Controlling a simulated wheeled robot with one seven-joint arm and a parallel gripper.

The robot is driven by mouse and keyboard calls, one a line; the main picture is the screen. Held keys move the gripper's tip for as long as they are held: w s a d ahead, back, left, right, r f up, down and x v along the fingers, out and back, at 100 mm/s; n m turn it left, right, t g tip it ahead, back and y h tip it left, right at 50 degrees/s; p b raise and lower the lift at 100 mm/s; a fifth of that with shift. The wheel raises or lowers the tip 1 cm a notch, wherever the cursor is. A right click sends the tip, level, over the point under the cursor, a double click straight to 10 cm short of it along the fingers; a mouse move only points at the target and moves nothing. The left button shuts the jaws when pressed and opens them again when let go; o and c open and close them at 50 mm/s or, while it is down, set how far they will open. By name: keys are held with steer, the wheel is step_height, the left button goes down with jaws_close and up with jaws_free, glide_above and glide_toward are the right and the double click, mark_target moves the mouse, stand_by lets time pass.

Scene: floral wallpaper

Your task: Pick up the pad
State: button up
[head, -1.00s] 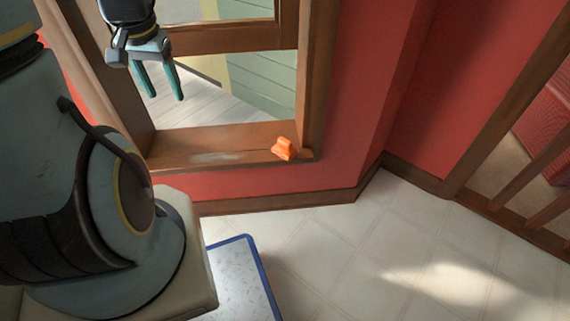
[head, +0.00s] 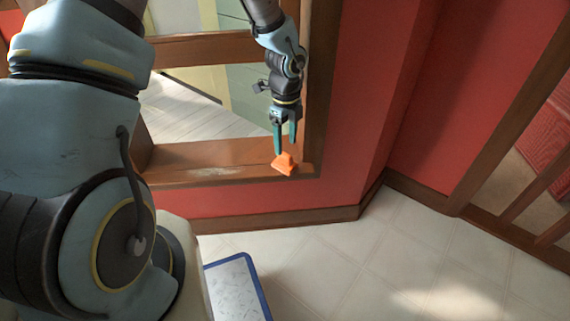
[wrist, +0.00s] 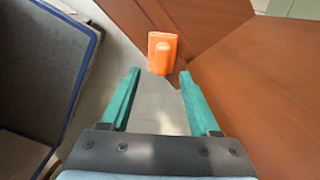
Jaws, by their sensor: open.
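The pad (head: 285,164) appears to be the small orange block with a raised ridge at the right end of the wooden window sill. In the wrist view, the pad (wrist: 162,47) lies just beyond my fingertips, roughly between their lines, near the sill's edge. My gripper (head: 285,151) points down just above the pad in the head view. Its two teal fingers are apart in the wrist view (wrist: 158,70), with nothing between them. Whether a fingertip touches the pad cannot be told.
The wooden sill (head: 165,172) runs left from the pad, with window frame posts beside it. The red wall (head: 345,110) is to the right. A blue-rimmed pale thing (head: 240,285) lies on the tiled floor below, which is otherwise clear. A wooden railing (head: 505,195) stands at far right.

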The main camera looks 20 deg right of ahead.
mark_target(285, 154)
steer(key=f, duration=0.2)
steer(key=f+b, duration=0.1)
steer(key=f, duration=0.1)
steer(key=f+b, duration=0.1)
steer(key=f, duration=0.1)
steer(key=shift+w, duration=0.25)
steer(key=shift+r, duration=0.1)
steer(key=shift+c, duration=0.4)
jaws_close()
